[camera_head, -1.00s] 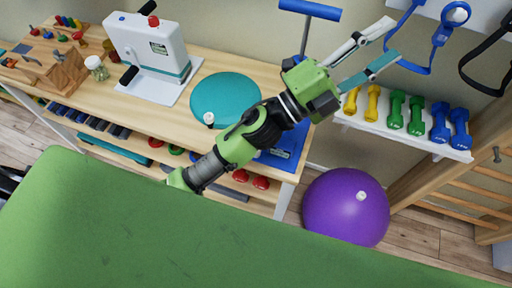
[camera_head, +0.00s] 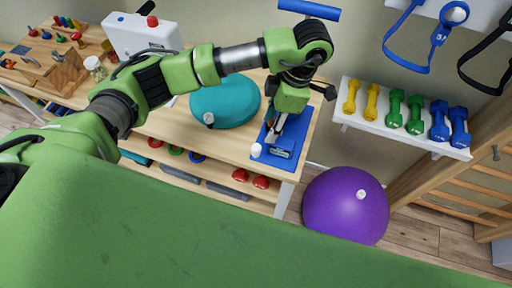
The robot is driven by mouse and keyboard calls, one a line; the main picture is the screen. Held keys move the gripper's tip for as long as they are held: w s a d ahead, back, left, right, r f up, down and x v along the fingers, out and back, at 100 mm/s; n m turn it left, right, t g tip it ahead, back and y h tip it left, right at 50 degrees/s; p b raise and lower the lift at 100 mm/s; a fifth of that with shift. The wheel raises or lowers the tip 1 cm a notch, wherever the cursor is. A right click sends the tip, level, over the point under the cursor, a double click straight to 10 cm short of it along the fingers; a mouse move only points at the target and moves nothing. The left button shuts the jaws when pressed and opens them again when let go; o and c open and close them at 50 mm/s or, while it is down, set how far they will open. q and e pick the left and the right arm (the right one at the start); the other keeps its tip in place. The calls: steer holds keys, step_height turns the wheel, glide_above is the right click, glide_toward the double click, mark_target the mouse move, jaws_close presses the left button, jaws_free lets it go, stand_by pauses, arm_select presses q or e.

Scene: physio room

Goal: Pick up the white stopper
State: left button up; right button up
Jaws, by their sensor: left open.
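A small white upright piece (camera_head: 256,150), which looks like a white stopper, is at the front right of the wooden table, beside the blue base plate. My left gripper (camera_head: 275,146) points down over the blue plate, just right of the white piece. Its fingers are open and I see nothing between them. They are partly hidden by the wrist, and I cannot tell whether a finger touches the piece. Similar white plugs show on the purple ball (camera_head: 325,211) and at the front of the teal cushion (camera_head: 229,102). My right gripper is not in view.
A blue T-handled post (camera_head: 309,10) rises behind my gripper. A white machine (camera_head: 135,35) and wooden pegboard (camera_head: 60,70) stand at the left. A dumbbell shelf (camera_head: 380,124) hangs at the right.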

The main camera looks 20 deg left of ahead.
mark_target(257, 147)
arm_select(q)
steer(key=x, duration=0.5)
steer(key=a+x, duration=0.1)
steer(key=x, duration=0.2)
steer(key=shift+w+a, duration=0.1)
steer(key=shift+w, duration=0.05)
steer(key=p+x, duration=0.2)
steer(key=x, duration=0.2)
steer(key=shift+f, duration=0.75)
steer(key=c, duration=1.1)
